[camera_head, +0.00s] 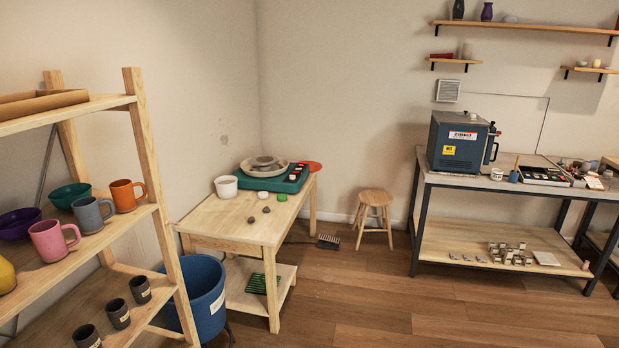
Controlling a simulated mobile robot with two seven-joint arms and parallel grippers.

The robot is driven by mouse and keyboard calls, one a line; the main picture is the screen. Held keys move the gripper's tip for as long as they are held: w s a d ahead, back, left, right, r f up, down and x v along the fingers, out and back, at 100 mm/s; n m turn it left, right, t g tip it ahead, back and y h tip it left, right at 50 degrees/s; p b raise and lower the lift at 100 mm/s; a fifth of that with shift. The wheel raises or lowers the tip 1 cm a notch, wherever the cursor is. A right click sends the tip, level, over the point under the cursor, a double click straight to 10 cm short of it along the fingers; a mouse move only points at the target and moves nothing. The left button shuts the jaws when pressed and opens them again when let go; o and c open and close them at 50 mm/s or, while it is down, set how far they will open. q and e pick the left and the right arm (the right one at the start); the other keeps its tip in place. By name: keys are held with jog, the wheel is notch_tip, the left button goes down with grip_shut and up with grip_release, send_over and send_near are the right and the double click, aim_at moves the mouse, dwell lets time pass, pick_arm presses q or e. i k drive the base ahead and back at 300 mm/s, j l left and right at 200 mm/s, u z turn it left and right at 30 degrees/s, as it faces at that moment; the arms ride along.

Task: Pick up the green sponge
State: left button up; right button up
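A small bright green block (282,197), which looks like the green sponge, lies on the wooden table (215,222) near its right edge, in front of the pottery wheel. A darker green ribbed item (262,284) lies on the table's lower shelf; I cannot tell exactly what it is. Neither of my grippers is in view.
The teal-based wheel (284,181), a white tub (226,187) and small grey lumps (265,209) share the tabletop. A blue bucket (209,303) and a shelf rack (147,150) stand at left, a stool (375,198) beyond. The wooden floor (350,300) at centre is clear.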

aim_at(280, 197)
jog(key=i+j, duration=0.1)
jog(key=i, duration=0.4)
jog(key=i+j, duration=0.1)
jog(key=i, duration=0.4)
jog(key=i+j, duration=0.1)
jog(key=i, duration=0.4)
jog(key=i+j+u, duration=0.1)
jog(key=i+j, duration=0.5)
jog(key=j, duration=0.15)
